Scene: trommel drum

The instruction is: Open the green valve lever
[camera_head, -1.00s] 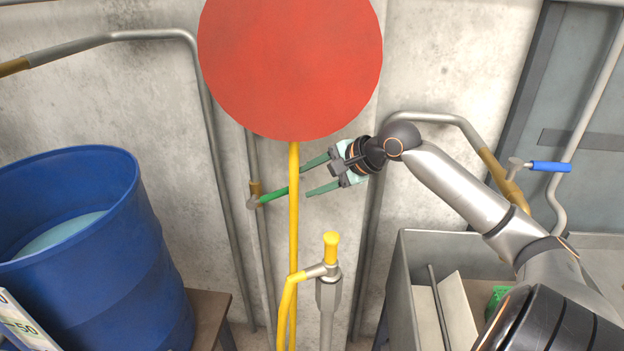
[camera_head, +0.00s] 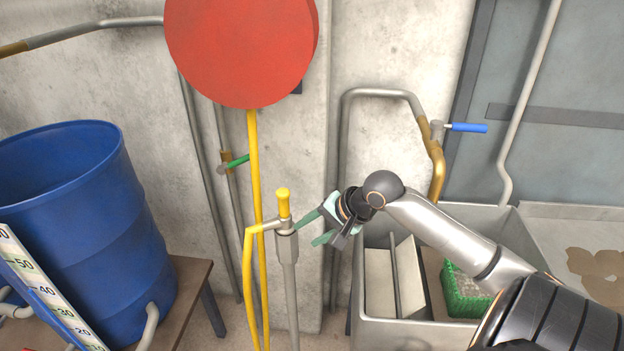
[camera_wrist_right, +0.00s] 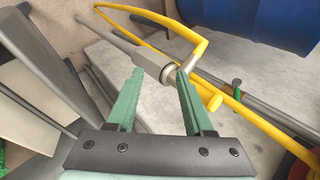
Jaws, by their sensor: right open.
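The green valve lever (camera_head: 237,161) sits on a thin grey wall pipe, behind and left of the yellow pole. It points to the right and slightly up. In the right wrist view a short green piece of it (camera_wrist_right: 236,84) shows beyond the yellow pipe. My right gripper (camera_head: 305,235) is open and empty, below and right of the lever and well apart from it. Its fingertips are close to the grey standpipe (camera_head: 287,246); whether they touch it I cannot tell. In the wrist view the standpipe's head (camera_wrist_right: 152,66) appears between the fingertips. My left gripper is not in view.
The yellow tap handle (camera_head: 283,203) and bent yellow pipe (camera_head: 247,285) stand between my right gripper and the lever. A red disc (camera_head: 240,50) hangs above. A blue barrel (camera_head: 75,215) stands left, a grey sink (camera_head: 410,333) right. A blue lever (camera_head: 468,128) is at right.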

